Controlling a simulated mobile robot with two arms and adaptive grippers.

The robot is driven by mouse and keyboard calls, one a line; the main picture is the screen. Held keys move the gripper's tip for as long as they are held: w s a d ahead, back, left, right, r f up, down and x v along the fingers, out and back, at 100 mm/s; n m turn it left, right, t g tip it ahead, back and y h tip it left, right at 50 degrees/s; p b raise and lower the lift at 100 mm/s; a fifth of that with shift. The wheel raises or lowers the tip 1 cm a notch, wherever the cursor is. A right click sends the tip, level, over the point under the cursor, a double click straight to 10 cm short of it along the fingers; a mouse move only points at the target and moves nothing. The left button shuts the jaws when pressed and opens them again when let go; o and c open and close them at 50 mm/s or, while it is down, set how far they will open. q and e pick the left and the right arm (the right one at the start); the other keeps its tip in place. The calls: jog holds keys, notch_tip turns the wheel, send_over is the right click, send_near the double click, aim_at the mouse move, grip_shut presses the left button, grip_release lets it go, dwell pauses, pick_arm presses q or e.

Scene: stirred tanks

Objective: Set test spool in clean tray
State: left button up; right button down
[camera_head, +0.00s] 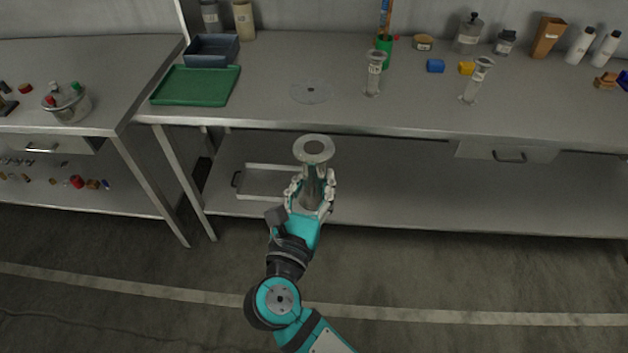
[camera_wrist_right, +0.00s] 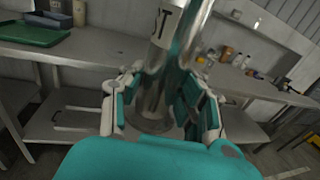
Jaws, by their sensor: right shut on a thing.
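My right gripper (camera_head: 311,184) is shut around the metal test spool (camera_head: 314,149), a shiny flanged tube held in front of the bench's front edge. In the right wrist view the spool (camera_wrist_right: 153,92) stands between the fingers, with the letters "ST" readable on its label. A flat green tray (camera_head: 195,86) lies on the bench at the left, empty. A deeper blue-grey tray (camera_head: 212,50) stands behind it. I read no label telling which is the clean tray. My left gripper is not in view.
Two similar flanged spools (camera_head: 375,75) (camera_head: 476,81) stand on the bench to the right. A clear disc (camera_head: 311,91) lies between the green tray and them. Bottles and small blocks line the back. A pale open frame or drawer (camera_head: 268,181) sits on the lower shelf.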

jog(key=s+d+f, duration=0.1)
jog(key=d+f, duration=0.2)
jog(key=d, duration=0.4)
jog(key=s+d+f, duration=0.2)
jog(key=d+f, duration=0.1)
jog(key=d, duration=0.4)
jog(key=s+d+r+n+y, duration=0.2)
jog(key=s+d+r+y, duration=0.1)
jog(key=d, duration=0.5)
jog(key=shift+s+d+r, duration=0.2)
jog(key=shift+s, duration=0.65)
